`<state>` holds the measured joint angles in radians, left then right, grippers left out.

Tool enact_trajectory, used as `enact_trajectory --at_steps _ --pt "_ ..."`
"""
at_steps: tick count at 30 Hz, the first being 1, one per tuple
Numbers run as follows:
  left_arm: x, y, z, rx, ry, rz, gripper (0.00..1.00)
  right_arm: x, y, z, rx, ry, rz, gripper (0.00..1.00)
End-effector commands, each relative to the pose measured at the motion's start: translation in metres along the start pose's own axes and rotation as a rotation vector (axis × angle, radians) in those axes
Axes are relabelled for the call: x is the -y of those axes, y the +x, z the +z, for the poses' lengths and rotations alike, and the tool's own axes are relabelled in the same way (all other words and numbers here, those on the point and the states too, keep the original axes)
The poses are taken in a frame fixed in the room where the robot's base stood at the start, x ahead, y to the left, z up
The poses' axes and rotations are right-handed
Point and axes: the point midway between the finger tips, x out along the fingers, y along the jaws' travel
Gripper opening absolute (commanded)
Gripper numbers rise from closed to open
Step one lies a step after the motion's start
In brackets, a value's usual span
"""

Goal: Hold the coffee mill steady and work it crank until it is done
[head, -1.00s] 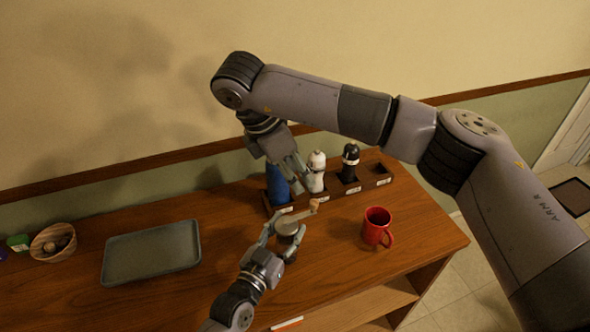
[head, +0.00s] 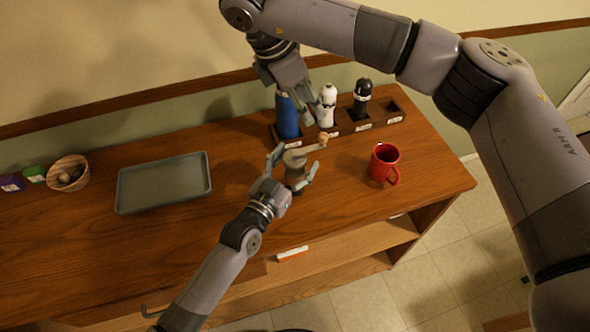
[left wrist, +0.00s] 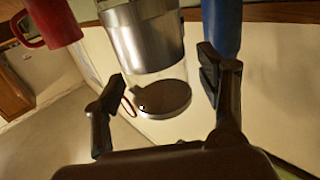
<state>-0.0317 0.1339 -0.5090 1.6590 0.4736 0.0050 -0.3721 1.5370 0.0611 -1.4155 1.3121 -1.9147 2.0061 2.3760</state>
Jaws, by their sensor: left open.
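The coffee mill (head: 296,172) stands upright on the wooden counter, a grey-brown body with a crank arm (head: 305,150) on top ending in a tan knob (head: 323,138). My left gripper (head: 294,164) is open, its fingers on either side of the mill with no clear grip. In the left wrist view the mill's metal body (left wrist: 146,42) and round base show beyond the open fingers (left wrist: 160,78). My right gripper (head: 308,112) hangs above and behind the mill, near the knob and apart from it; its finger opening is unclear.
A wooden rack (head: 382,122) behind the mill holds a blue bottle (head: 287,118), a white bottle (head: 328,103) and a black bottle (head: 361,98). A red mug (head: 384,163) stands right of the mill. A grey tray (head: 164,183) and a bowl (head: 68,174) lie left.

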Motion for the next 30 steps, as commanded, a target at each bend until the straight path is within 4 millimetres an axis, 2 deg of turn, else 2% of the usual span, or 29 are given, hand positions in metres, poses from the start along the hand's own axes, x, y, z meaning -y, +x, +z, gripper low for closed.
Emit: enact_trajectory --at_steps 5,8,11,21,25,30 --pt "0.000 -0.001 0.000 0.000 0.000 0.000 0.66 0.000 0.000 0.000 0.000 0.000 0.000 0.38" --pt "0.000 -0.008 0.001 0.002 0.000 -0.001 0.66 0.000 0.000 0.000 0.000 0.000 0.000 0.38" --pt "0.000 -0.024 0.002 0.002 0.000 0.000 0.66 0.000 0.000 0.000 0.000 0.000 0.000 0.38" --pt "0.000 -0.095 0.001 0.003 0.001 0.001 0.66 0.000 0.000 0.000 0.000 0.000 0.000 0.38" --pt "0.000 -0.111 0.001 0.002 0.000 0.000 0.66 0.000 0.000 0.000 0.000 0.000 0.000 0.38" --pt "0.000 -0.120 0.000 0.000 0.000 0.000 0.66 0.000 0.000 0.000 0.000 0.000 0.000 0.38"
